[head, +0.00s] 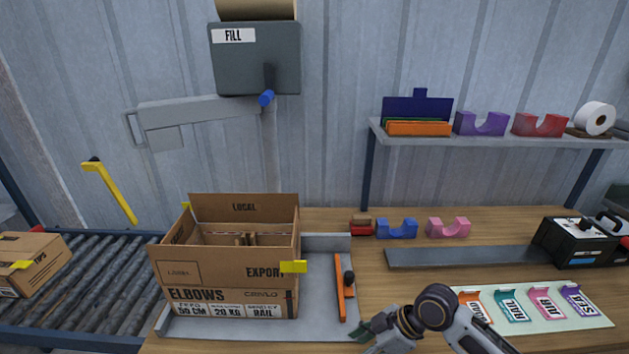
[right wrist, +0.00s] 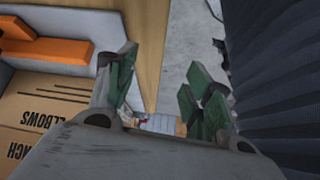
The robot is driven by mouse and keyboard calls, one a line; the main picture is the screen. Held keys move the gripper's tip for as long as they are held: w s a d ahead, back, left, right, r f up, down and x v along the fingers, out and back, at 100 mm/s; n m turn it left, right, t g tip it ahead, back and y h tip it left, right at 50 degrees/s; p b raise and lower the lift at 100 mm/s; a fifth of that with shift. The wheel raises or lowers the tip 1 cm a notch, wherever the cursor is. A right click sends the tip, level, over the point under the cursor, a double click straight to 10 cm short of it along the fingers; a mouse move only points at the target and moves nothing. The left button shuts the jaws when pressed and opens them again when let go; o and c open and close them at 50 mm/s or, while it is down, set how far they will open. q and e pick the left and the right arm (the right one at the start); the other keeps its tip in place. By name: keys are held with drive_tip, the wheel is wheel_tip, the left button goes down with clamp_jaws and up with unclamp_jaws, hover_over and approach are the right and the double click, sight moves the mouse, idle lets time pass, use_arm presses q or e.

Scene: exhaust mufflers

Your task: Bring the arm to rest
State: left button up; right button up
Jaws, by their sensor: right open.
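My right arm reaches in from the bottom right of the head view. Its gripper (head: 364,335) is low at the front edge of the bench, right of the carton and just below the orange bar. In the right wrist view the gripper (right wrist: 165,90) has its green-padded fingers spread apart, with nothing between them; floor shows beyond the gap. My left arm and gripper do not show in the head view.
An open carton (head: 225,267) marked ELBOWS stands on a grey tray (head: 318,324) with an orange bar (head: 340,287). Label cards (head: 547,305) lie at right, near a dark strip (head: 460,257). A roller conveyor (head: 100,285) runs at left; a shelf (head: 480,136) is behind.

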drive_tip(key=s+d+f+m+t+h, duration=0.35)
drive_tip(key=s+d+m+h, duration=0.35)
drive_tip(key=s+d+m, duration=0.5)
wheel_tip(320, 180, down, 34)
drive_tip(key=m+g, duration=0.2)
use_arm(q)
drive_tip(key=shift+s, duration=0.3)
use_arm(e)
drive_tip(key=s+d+f, duration=0.3)
drive_tip(key=s+f, duration=0.6)
drive_tip(key=s, duration=0.1)
drive_tip(key=s+d+f, duration=0.4)
drive_tip(key=s+f, duration=0.6)
drive_tip(key=shift+s+n+g+h, duration=0.3)
drive_tip(key=shift+s+n+g, duration=0.1)
drive_tip(key=shift+g, duration=0.05)
